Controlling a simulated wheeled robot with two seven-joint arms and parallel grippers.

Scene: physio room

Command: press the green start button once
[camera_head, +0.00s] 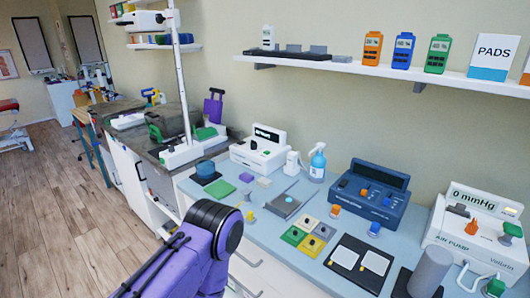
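A white air pump (478,232) with a "0 mmHg" display stands at the right end of the blue-grey counter. A green button-like part (513,229) shows on its right front, right of an orange part (472,227). A second green part (495,287) is low at the right edge. I cannot tell which of these is the start button. A purple arm of mine with a dark round joint rises at the lower middle, left of the pump. Neither gripper is in view.
A dark blue console (370,198) stands left of the pump. Colored squares (308,236) and a spray bottle (318,163) are further left. A shelf (400,72) runs above.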

